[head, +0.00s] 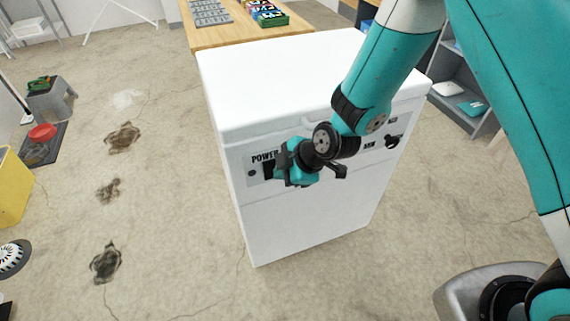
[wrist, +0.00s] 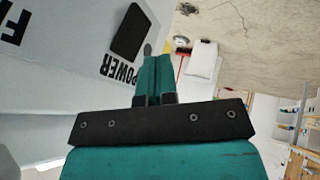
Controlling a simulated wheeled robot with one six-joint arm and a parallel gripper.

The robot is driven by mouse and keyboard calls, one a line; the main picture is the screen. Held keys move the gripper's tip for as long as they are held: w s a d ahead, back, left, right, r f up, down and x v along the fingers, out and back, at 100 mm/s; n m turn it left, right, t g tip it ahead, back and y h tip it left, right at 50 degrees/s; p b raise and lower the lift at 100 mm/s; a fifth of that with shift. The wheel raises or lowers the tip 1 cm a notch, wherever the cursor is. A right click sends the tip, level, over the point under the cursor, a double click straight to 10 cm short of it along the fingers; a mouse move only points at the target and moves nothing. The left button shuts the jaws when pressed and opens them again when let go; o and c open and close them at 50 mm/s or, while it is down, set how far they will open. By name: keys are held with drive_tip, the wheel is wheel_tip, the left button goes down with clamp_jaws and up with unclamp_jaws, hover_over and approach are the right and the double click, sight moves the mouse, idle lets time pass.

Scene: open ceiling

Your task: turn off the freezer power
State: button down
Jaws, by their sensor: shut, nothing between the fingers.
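The white chest freezer (head: 300,222) stands on the floor in the middle of the head view. Its front panel carries the label POWER at the left, with a dark power switch (head: 268,170) beneath it, partly hidden by my gripper. My gripper (head: 287,183) is in front of the panel, just right of the switch. In the wrist view the black switch (wrist: 131,33) lies on the panel beside the word POWER, up and left of my closed fingertips (wrist: 150,60). The fingers are shut and empty. I cannot tell whether they touch the panel.
A black knob (head: 392,142) is at the panel's right end. A wooden table (head: 222,36) stands behind the freezer, and a grey shelf (head: 462,108) is to the right. A yellow box (head: 12,188) is at the far left. The stained floor left of the freezer is mostly clear.

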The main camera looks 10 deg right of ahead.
drive_tip(key=w+r+v, duration=0.1)
drive_tip(key=v, duration=0.8)
drive_tip(key=shift+w+r+p, duration=0.25)
drive_tip(key=shift+r+p, duration=0.1)
drive_tip(key=shift+p, duration=0.05)
drive_tip(key=shift+a, duration=0.15)
drive_tip(key=s+d+r+m+g+h, duration=0.1)
drive_tip(key=s+d+r+m+g, duration=0.15)
drive_tip(key=s+r+m, duration=0.5)
drive_tip(key=s+d+r+m+g+h, duration=0.1)
drive_tip(key=s+d+r+m+g, duration=0.2)
drive_tip(key=s+r, duration=0.75)
wheel_tip(320, 180, up, 12)
drive_tip(key=s+m+t+p, duration=0.1)
drive_tip(key=s+p, duration=0.1)
drive_tip(key=p, duration=1.1)
drive_tip(key=shift+d+r, duration=0.15)
drive_tip(key=shift+d, duration=0.05)
